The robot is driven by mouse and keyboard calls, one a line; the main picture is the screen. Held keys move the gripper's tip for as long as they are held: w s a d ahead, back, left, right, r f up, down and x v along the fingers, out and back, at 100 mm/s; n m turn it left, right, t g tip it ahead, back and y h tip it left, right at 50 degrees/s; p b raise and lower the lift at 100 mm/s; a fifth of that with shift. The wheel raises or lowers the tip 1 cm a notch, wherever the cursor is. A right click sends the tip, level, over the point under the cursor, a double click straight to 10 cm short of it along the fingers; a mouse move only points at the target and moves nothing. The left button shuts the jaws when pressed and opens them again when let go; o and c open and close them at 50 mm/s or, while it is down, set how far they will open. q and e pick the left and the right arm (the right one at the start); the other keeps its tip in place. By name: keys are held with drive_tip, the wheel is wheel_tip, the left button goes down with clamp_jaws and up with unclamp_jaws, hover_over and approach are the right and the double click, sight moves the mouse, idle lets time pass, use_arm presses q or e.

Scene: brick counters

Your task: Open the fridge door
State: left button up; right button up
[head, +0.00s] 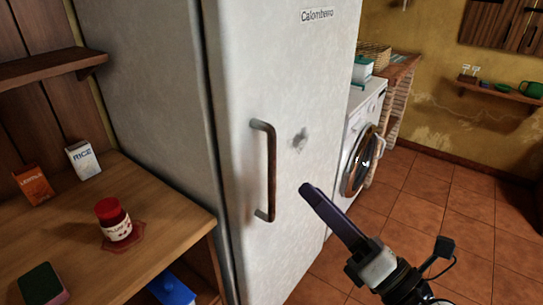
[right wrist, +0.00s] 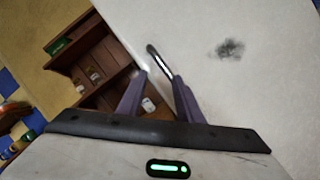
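The fridge door (head: 296,80) is a pale, worn white panel that looks closed against the fridge body (head: 150,85). Its vertical brown bar handle (head: 271,170) is near the door's left edge. My right gripper (head: 308,190) is to the right of the handle in the head view, with its dark fingers pointing at the door. In the right wrist view the handle (right wrist: 158,60) lies just ahead of the tips of my right gripper (right wrist: 158,80). The two fingers are spread with nothing gripped between them. I cannot tell whether they touch the handle. My left gripper is not in view.
A wooden counter (head: 165,215) at left holds a red-lidded jar (head: 113,220), a rice box (head: 83,160), an orange box (head: 33,184) and a sponge (head: 43,285). A washing machine (head: 362,130) stands right of the fridge. The tiled floor (head: 455,200) at right is clear.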

sight(275, 164)
drive_tip(key=w+a+n+g, duration=0.1)
drive_tip(key=w+a+n, duration=0.1)
drive_tip(key=w+n, duration=0.1)
drive_tip(key=w+a+n+g+p, duration=0.1)
drive_tip(key=w+a+n, duration=0.2)
drive_tip(key=w+a+r+n+g+h, duration=0.1)
drive_tip(key=w+a+n, duration=0.2)
drive_tip(key=w+n, duration=0.1)
drive_tip(key=shift+a, duration=0.1)
idle(0.3)
clamp_jaws()
